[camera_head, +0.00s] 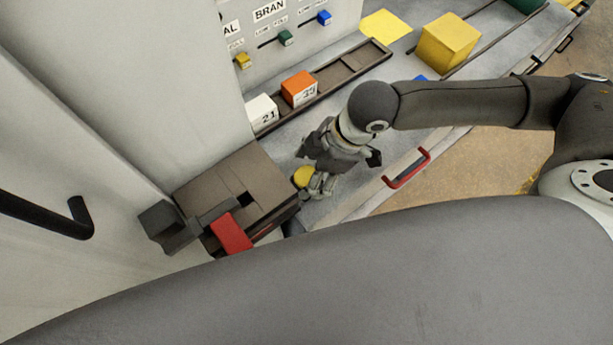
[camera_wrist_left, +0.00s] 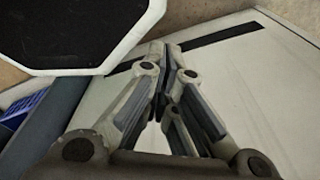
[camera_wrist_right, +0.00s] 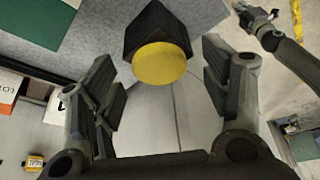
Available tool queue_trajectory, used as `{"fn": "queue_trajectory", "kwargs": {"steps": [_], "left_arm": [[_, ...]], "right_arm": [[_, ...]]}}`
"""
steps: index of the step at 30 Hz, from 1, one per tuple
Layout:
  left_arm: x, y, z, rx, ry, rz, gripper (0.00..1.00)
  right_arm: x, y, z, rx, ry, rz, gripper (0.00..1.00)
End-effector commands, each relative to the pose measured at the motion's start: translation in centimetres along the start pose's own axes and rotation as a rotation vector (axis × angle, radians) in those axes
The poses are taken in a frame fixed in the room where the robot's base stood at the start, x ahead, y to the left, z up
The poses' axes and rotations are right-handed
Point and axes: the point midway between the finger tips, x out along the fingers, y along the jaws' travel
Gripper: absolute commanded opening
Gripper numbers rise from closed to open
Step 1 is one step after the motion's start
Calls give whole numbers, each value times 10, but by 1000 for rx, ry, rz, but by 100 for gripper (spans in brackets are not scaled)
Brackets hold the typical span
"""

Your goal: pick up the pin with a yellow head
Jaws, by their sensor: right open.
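The pin's round yellow head (camera_head: 302,177) shows just left of my right gripper (camera_head: 313,168) in the head view. In the right wrist view, the yellow head (camera_wrist_right: 160,64) faces the camera, with a dark angular body (camera_wrist_right: 157,27) behind it. My right gripper (camera_wrist_right: 163,84) is open, with one finger to each side of the head's line and a gap to it. Nothing is between the fingers. In the left wrist view, my left gripper (camera_wrist_left: 164,62) has its fingertips together and holds nothing that I can see.
A brown box (camera_head: 225,180) with a red piece (camera_head: 231,234) stands left of the pin. An orange block (camera_head: 299,88) and a white block (camera_head: 262,110) sit in a dark rail behind. A yellow cube (camera_head: 448,43) is farther back. A red handle (camera_head: 407,168) is at the right.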

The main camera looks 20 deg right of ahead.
Motion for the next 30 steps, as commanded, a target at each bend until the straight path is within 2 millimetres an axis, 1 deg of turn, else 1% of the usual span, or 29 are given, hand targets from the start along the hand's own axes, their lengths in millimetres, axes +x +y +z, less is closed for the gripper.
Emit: {"fn": "queue_trajectory", "kwargs": {"steps": [4,12,16,24,26,29,30], "left_arm": [[0,0,4,-1,-7,0,0],[0,2,18,-2,-28,2,0],[0,2,19,-2,-30,2,0],[0,2,18,-2,-28,2,0],[0,2,17,-3,-27,2,0],[1,1,16,-3,-26,1,0],[1,1,16,-3,-25,1,0]], "right_arm": [[0,0,0,0,0,0,69],[0,0,0,0,0,0,35],[-1,0,0,0,0,0,18],[-4,1,-2,-1,1,1,17],[-9,1,-4,-1,2,2,17],[-23,1,-10,-3,3,4,18],[-31,1,-14,-4,4,5,18]]}}
